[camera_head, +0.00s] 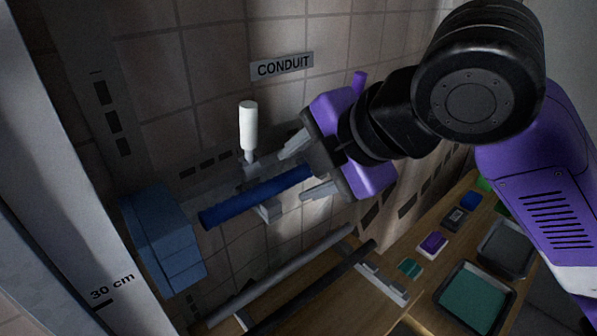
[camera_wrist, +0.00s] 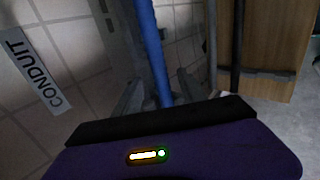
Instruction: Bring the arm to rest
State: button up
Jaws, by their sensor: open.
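My gripper (camera_head: 294,175) is in front of the tiled wall, in the middle of the head view. Its two pale fingers are spread apart. A blue conduit (camera_head: 250,199) runs from the lower left up to the gripper and lies between the fingers, with a gap visible on each side. Its far end beside the palm is hidden. In the wrist view the blue conduit (camera_wrist: 151,45) runs down from the top edge between the fingers (camera_wrist: 155,92). My purple and black arm reaches in from the right.
A white-handled lever (camera_head: 248,127) stands upright just left of the gripper, below the CONDUIT sign (camera_head: 282,67). A blue box (camera_head: 163,240) is at the conduit's left end. Grey (camera_head: 280,276) and black (camera_head: 312,287) bars lie below. A green-lined tray (camera_head: 474,298) is at lower right.

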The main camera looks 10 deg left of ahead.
jog(key=w+d+r+m+t+y, duration=0.1)
jog(key=d+r+m+t+y, duration=0.2)
jog(key=r+m+t+y, duration=1)
jog(key=s+d+f+m+t+h, duration=0.2)
jog(key=s+d+f+m+h, duration=0.1)
jog(key=d+f+m+h, duration=0.6)
jog(key=s+d+f+m+t+h, duration=0.2)
jog(key=d+f+m+t+h, duration=0.1)
jog(key=d+f+m+h, duration=0.55)
jog(key=s+d+f+g, duration=0.2)
jog(key=s+f+g, duration=0.1)
jog(key=s+f, duration=0.4)
jog(key=s+d+f+n+g+h, duration=0.1)
jog(key=s+d+f+g, duration=0.1)
jog(key=s+f, duration=0.6)
jog(key=s+d+f+n+g+h, duration=0.1)
jog(key=s+d+f+g, duration=0.2)
jog(key=s+f, duration=0.4)
jog(key=s, duration=0.8)
jog(key=shift+s+f+g, duration=0.3)
jog(key=shift+g, duration=0.1)
